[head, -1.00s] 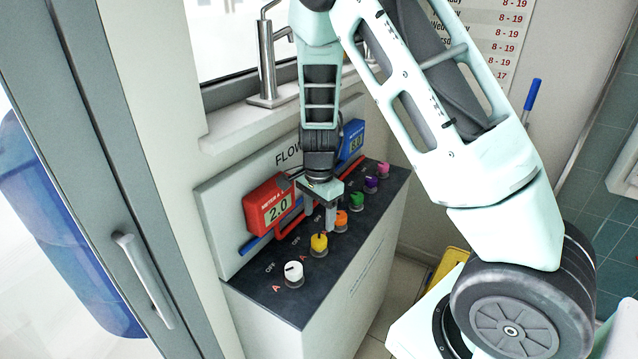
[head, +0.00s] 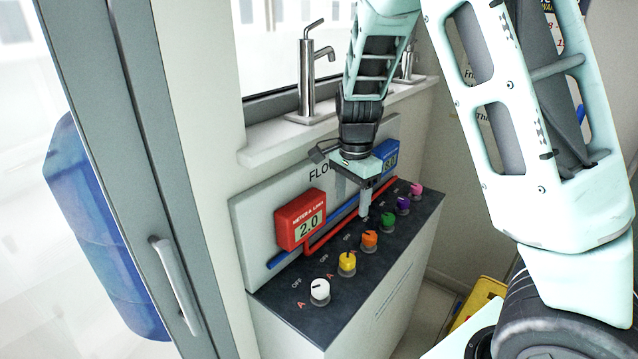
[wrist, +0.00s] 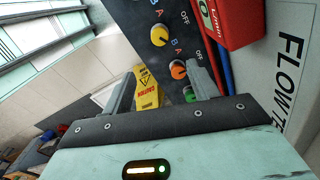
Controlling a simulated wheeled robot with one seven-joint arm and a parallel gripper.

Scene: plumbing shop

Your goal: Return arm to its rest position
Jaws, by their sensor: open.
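My gripper (head: 364,204) is open and empty in the head view. It hangs above the dark control panel (head: 300,318), near the orange knob (head: 370,240) and green knob (head: 388,221). In the wrist view, the gripper's two fingers (wrist: 162,90) stand apart. The yellow knob (wrist: 159,36) and the orange knob (wrist: 178,69) show beyond them, and the green knob is partly hidden. My arm reaches over the panel from the right. I cannot tell from these views whether the fingertips touch the panel.
The red meter (head: 301,220) reads 2.0; a blue meter (head: 386,157) sits behind my gripper. White (head: 319,290), yellow, purple and pink knobs line the panel. A steel faucet (head: 308,80) stands on the sill. A door handle (head: 176,285) is at left. A yellow caution sign (wrist: 148,88) stands beyond.

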